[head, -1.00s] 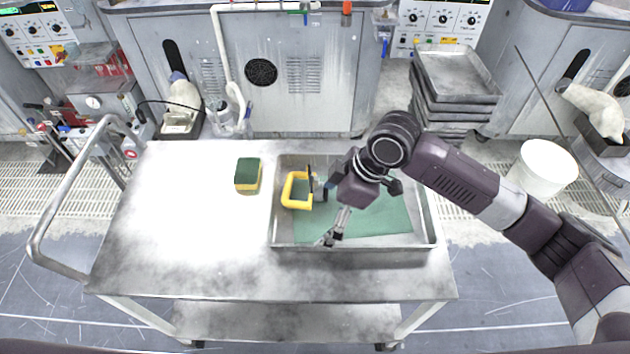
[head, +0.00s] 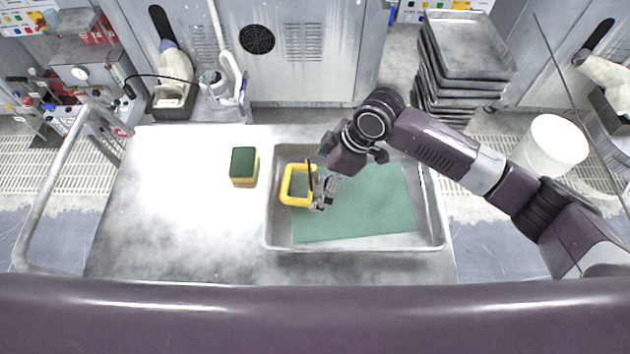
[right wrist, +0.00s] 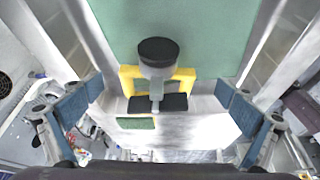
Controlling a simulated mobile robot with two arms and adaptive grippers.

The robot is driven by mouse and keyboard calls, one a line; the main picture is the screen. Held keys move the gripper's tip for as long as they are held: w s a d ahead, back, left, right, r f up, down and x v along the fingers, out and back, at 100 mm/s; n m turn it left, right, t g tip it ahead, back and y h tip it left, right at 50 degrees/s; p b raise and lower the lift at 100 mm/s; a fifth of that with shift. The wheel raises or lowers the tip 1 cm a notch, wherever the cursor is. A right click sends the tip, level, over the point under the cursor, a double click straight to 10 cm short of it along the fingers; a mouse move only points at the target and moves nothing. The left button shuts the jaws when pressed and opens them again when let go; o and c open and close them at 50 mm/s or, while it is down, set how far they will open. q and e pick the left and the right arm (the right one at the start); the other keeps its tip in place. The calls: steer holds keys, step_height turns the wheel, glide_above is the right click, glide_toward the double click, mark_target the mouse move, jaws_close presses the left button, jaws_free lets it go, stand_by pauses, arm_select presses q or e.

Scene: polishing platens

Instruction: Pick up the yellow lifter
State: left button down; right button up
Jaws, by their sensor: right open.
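The yellow lifter (head: 286,186) is a yellow frame handle with black parts on its right side. It is at the left end of the metal tray (head: 350,247), by the left edge of a green sheet (head: 375,215). My right gripper (head: 324,192) is at the lifter's right side, partly covering its black parts. In the right wrist view the yellow frame (right wrist: 187,79) and a round black piece (right wrist: 158,48) lie between my widely spread fingers, with gaps on both sides. My left gripper is out of view.
A green and yellow sponge (head: 244,167) lies on the cart top (head: 190,220), left of the tray. The cart's left side is otherwise clear. Stacked trays (head: 465,60) and a white bucket (head: 550,145) stand behind and to the right.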

mark_target(314, 180)
steer(key=shift+x, duration=1.2)
steer(key=shift+w+f, duration=0.25)
steer(key=c, duration=1.7)
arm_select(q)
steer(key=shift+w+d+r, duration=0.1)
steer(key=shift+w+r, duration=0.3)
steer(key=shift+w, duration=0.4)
arm_select(e)
steer(key=shift+w+a+r, duration=0.1)
steer(key=shift+r, duration=0.05)
steer(key=c, duration=0.4)
